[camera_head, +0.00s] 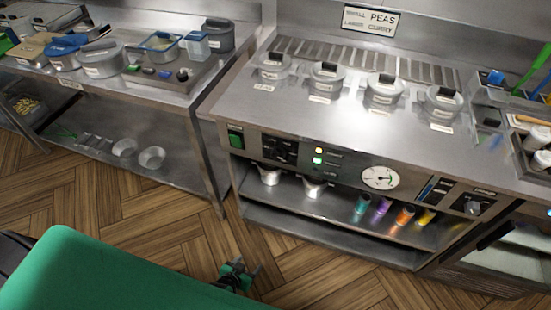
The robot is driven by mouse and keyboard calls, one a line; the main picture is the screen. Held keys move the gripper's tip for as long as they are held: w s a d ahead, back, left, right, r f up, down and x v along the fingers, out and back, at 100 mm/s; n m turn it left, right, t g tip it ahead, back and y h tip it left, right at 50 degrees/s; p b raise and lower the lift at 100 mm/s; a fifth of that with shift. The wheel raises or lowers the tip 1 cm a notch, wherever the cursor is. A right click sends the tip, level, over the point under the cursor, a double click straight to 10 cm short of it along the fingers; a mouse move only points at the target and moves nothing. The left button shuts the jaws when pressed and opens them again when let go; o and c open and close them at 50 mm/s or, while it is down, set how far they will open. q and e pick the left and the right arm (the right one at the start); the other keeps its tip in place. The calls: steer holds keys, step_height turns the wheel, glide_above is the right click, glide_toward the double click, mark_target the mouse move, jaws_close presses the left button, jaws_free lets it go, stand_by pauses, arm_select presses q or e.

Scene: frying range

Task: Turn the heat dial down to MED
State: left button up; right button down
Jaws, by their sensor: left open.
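A control panel (330,163) runs along the front of the steel range. A dark round knob (472,207) sits at its right end, on a black plate with lettering too small to read. A black panel with small dark controls (279,150) is at its left part; I cannot tell which control is the heat dial or read its setting. A white round gauge with a needle (380,177) is between them. My left gripper (250,272) is open and empty, low over the floor in front of the range, apart from the panel. My right gripper is out of view.
Several lidded grey pots (328,75) stand on the range top (300,110). Coloured cups (404,216) and two metal cups (269,176) are on the shelf below the panel. A green switch (235,139) is at the panel's left end. The wooden floor before the range is clear.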

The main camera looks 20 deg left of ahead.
arm_select(q)
steer(key=w+d+r+t, duration=0.1)
steer(key=w+r+t, duration=0.1)
steer(key=w+r, duration=0.4)
steer(key=w+r+t, duration=0.2)
steer(key=w+r, duration=0.1)
steer(key=r, duration=0.5)
steer(key=n+t+y, duration=0.1)
steer(key=n+t, duration=0.2)
steer(key=t, duration=0.1)
glide_toward(277, 157)
steer(key=w, duration=0.9)
steer(key=shift+d+r+p, duration=0.1)
steer(key=shift+d+p, duration=0.05)
steer(key=shift+p, duration=0.25)
steer(key=c, duration=1)
